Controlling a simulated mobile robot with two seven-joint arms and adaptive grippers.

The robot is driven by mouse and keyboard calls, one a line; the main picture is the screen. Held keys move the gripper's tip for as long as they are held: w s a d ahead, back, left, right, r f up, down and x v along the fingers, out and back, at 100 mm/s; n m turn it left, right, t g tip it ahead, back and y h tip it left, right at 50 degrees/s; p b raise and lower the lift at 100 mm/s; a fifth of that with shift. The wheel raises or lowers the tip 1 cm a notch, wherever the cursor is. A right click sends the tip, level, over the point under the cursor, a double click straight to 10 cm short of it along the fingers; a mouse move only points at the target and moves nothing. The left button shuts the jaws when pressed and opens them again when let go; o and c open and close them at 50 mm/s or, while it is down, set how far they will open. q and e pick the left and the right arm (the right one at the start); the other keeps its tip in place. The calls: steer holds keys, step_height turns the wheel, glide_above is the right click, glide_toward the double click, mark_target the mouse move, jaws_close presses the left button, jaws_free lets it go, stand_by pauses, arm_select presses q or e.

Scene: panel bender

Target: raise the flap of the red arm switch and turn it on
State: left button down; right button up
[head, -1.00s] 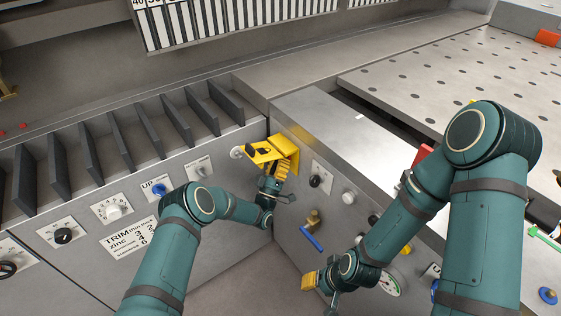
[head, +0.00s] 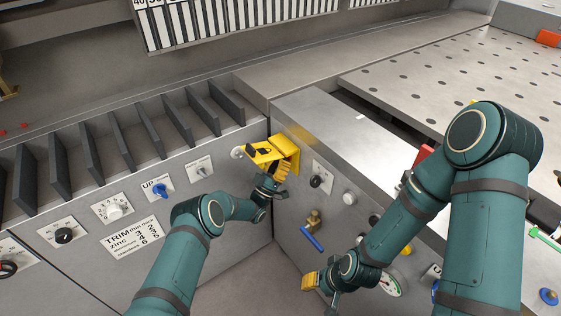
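My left gripper (head: 282,172) is at the right edge of a yellow bracket (head: 283,147) with a dark mark, at the corner between the two panels. Its yellow finger pads overlap the bracket in the picture; I cannot tell whether they touch it or whether the fingers are open. A red part (head: 423,154) shows at the edge of the right panel, mostly hidden by my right arm; I cannot tell whether it is the arm switch or its flap. My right gripper (head: 318,286) is low in front of the right panel, away from the red part, its finger state unclear.
The left panel carries a blue UP knob (head: 162,190), a white dial (head: 114,211) and a black knob (head: 64,235).

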arm_select(q)
steer(key=shift+r, duration=0.15)
steer(key=c, duration=1)
jaws_free()
steer(key=v, duration=1.2)
steer(key=shift+w, duration=0.1)
